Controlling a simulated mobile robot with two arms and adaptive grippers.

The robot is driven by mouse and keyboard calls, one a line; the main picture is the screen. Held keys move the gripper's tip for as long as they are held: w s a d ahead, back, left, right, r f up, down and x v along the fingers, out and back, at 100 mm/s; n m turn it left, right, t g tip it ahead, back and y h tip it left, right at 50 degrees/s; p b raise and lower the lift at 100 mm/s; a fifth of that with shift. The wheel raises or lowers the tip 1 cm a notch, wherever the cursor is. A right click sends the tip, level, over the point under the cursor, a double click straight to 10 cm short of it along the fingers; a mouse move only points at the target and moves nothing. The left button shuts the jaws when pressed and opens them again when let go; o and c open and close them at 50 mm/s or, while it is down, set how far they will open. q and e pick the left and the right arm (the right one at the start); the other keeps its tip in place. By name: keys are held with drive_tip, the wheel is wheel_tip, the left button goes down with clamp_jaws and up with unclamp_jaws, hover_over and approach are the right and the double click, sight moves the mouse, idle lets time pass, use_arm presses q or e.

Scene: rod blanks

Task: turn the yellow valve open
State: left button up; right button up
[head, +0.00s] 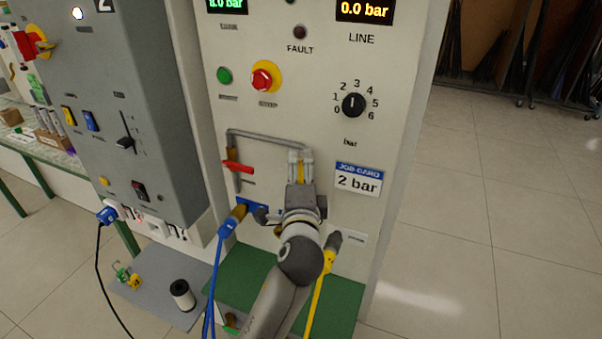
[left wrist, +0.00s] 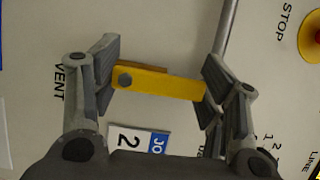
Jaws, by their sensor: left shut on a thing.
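The yellow valve (head: 301,173) is a small flat handle on the pale panel, at the end of the grey pipe (head: 268,135). My left gripper (head: 300,160) covers much of it in the head view. In the left wrist view the yellow handle (left wrist: 160,82) lies across the gap between the two fingers of my left gripper (left wrist: 162,80), with a bolt head near its left end. The fingers are shut on the handle. The LINE display (head: 365,11) reads 0.0 bar. My right gripper is not in view.
A red handle (head: 237,167) sits left of the yellow one. A red knob (head: 262,79), a black dial (head: 353,104) and a 2 bar job card (head: 358,181) are on the panel. A blue hose (head: 217,270) and a yellow hose (head: 318,292) hang beside my arm.

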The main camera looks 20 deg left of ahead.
use_arm(q)
drive_tip(key=o, duration=1)
drive_tip(key=shift+o, duration=0.2)
drive_tip(key=v, duration=1.2)
drive_tip(key=shift+a, duration=0.1)
